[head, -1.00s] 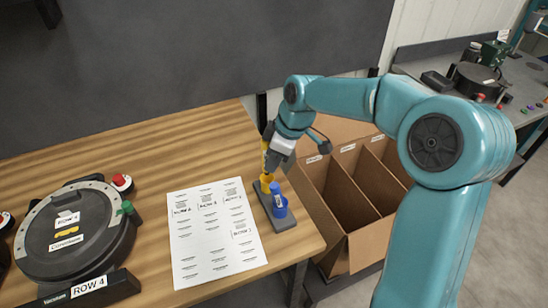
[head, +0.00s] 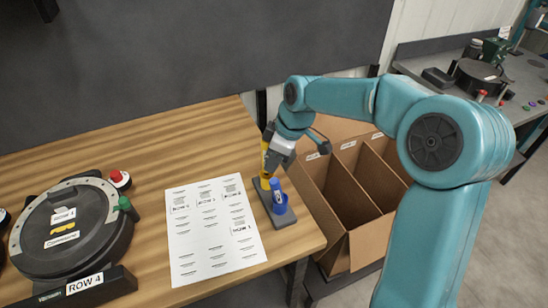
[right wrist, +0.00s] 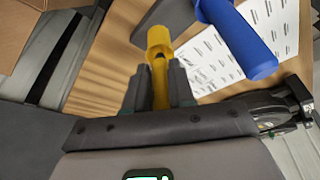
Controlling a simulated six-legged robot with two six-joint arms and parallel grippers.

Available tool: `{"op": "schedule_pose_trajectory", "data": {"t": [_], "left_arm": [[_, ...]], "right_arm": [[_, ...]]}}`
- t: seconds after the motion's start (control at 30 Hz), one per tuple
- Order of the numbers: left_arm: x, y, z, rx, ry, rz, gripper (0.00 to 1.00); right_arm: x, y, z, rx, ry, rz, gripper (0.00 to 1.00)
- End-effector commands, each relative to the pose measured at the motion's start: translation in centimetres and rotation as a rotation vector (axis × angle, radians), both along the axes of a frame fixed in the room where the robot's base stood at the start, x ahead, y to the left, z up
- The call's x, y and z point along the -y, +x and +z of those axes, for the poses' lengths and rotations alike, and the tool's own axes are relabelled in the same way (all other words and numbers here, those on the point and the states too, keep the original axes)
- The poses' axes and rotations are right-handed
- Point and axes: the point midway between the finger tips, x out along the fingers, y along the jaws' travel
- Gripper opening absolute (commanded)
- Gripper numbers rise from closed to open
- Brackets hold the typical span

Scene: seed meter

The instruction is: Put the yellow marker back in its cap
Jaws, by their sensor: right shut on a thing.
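My right gripper (head: 272,153) is shut on the yellow marker (right wrist: 160,92), which points down toward the holder. The marker also shows in the head view (head: 265,163). The yellow cap (right wrist: 158,40) stands in the dark grey holder block (head: 284,221) at the table's right edge. In the wrist view the marker's far end overlaps the cap's opening; I cannot tell how deep it sits. The blue marker (head: 277,186) stands upright beside it, in a blue cup (head: 281,204). My left gripper is in neither view.
A printed sheet (head: 212,240) lies left of the holder. A round black seed meter (head: 75,240) with a red button (head: 120,178) is at the far left. A divided cardboard box (head: 350,200) stands right of the table. The back of the wooden table is clear.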

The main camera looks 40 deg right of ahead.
Motion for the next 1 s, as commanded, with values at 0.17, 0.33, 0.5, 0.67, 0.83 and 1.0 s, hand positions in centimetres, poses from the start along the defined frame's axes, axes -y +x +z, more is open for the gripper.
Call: {"op": "schedule_pose_trajectory", "data": {"t": [0.17, 0.33, 0.5, 0.67, 0.83, 1.0], "left_arm": [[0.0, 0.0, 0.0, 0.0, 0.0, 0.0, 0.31], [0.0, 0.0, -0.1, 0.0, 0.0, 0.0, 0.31], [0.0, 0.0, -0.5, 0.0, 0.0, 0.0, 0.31], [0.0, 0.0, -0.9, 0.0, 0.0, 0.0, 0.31], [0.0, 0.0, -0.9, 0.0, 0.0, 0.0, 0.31], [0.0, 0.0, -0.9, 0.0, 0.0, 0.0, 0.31]], "right_arm": [[0.0, 0.0, 0.0, 0.0, 0.0, 0.0, 0.0], [0.0, 0.0, -0.1, 0.0, 0.0, 0.0, 0.0], [0.0, 0.0, -0.6, 0.0, 0.0, 0.0, 0.0], [0.0, 0.0, -1.1, 0.0, 0.0, 0.0, 0.0], [0.0, 0.0, -1.1, 0.0, 0.0, 0.0, 0.0], [0.0, 0.0, -1.1, 0.0, 0.0, 0.0, 0.0]]}}
